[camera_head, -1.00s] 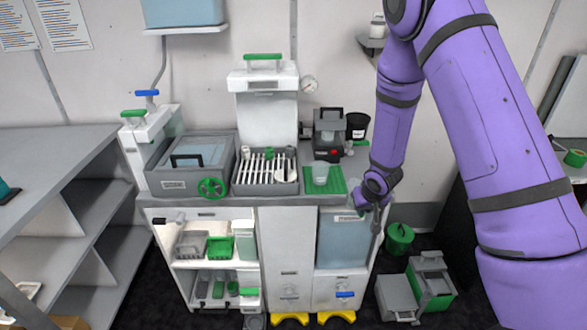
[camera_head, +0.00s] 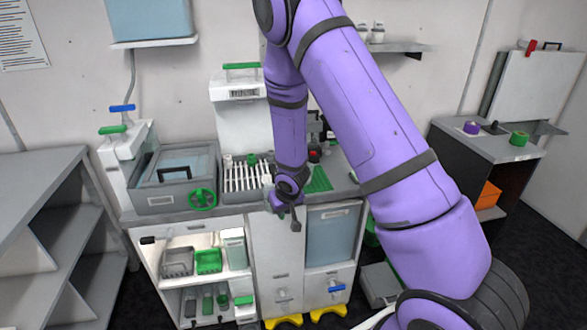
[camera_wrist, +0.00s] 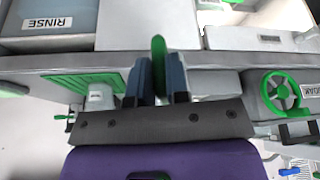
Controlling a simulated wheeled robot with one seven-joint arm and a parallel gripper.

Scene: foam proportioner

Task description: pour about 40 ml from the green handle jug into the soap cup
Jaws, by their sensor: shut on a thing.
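My gripper (camera_head: 293,218) hangs in front of the counter's front edge, near its middle. In the wrist view my gripper (camera_wrist: 158,80) has its two dark fingers closed on an upright green handle (camera_wrist: 158,52), which appears to be the jug's. The jug's body is not clear in the wrist view; in the head view a small pale patch beside my gripper may be part of it. A pale cup (camera_wrist: 100,98), probably the soap cup, stands at the green ribbed mat (camera_wrist: 75,84) in the wrist view. My arm hides it in the head view.
The counter holds a grey basin (camera_head: 178,172), a green handwheel (camera_head: 203,199) and a slatted rack (camera_head: 247,174). The green mat (camera_head: 319,180) lies right of my wrist. Open shelves with bins (camera_head: 208,262) are below. A side bench (camera_head: 490,147) stands right.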

